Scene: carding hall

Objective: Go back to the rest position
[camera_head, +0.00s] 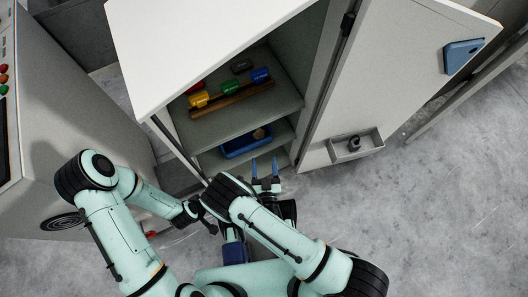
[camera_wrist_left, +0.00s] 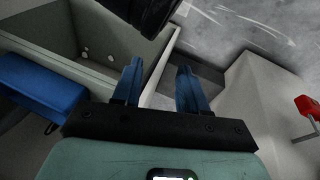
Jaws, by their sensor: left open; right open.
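My right gripper (camera_head: 265,168) is open in the head view. Its two blue fingers are apart and point at the open cabinet (camera_head: 205,45), just in front of the lower shelf. I see nothing between the fingers. In the left wrist view my left gripper (camera_wrist_left: 159,88) is open, with its blue fingers apart and nothing held between them. In the head view the left arm reaches in from the left and its end is largely hidden behind the right arm.
A blue tray (camera_head: 232,149) sits on the cabinet's lower shelf. Red, yellow, green and blue pieces stand along a wooden rack (camera_head: 228,98) above. The open door (camera_head: 395,75) carries a grey bin (camera_head: 372,144). Floor (camera_head: 450,200) is clear at the right.

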